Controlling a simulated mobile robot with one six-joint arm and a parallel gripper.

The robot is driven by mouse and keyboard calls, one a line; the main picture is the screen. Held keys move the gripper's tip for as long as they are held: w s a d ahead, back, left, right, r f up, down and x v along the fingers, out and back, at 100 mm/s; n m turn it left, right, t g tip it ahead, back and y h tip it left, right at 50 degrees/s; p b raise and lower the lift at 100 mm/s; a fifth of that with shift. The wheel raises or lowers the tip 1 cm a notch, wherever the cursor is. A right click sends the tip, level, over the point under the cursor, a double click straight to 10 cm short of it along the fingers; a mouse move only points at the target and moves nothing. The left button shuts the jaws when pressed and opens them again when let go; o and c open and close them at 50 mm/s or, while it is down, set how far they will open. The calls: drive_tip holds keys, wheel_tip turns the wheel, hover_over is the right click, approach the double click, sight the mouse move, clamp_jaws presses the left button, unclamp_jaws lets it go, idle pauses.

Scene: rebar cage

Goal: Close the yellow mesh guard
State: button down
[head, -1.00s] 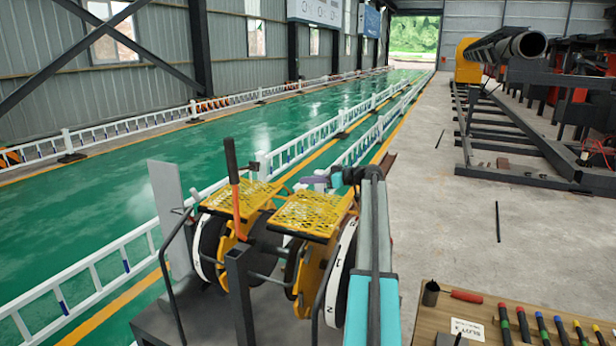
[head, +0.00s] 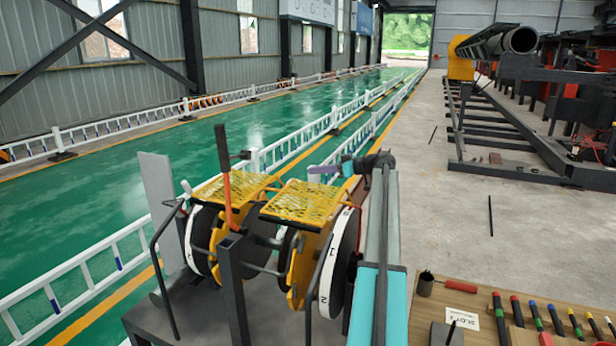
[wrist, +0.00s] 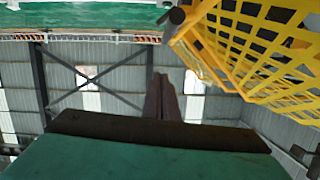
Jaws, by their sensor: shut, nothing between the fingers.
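The yellow mesh guard shows as two mesh panels above the dark wheels of a bench machine in the head view, a left panel (head: 235,187) and a right panel (head: 303,203). Both look roughly level with a slight tilt. I cannot tell how far either is open. In the wrist view yellow mesh (wrist: 255,45) fills the upper right, close to the fingers. My gripper (head: 325,171) is just beyond the right panel in the head view, pointing left. Its dark fingers (wrist: 160,90) are together and empty. I cannot tell whether they touch the mesh.
A wooden table (head: 455,295) with several coloured-tip tools is at the lower right. White railings (head: 100,265) run behind the machine. The grey floor to the right is mostly clear.

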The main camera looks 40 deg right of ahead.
drive_tip(key=b+v, duration=0.2)
drive_tip(key=v, duration=0.5)
drive_tip(key=shift+s+d, duration=0.1)
drive_tip(key=shift+s, duration=0.1)
idle(0.4)
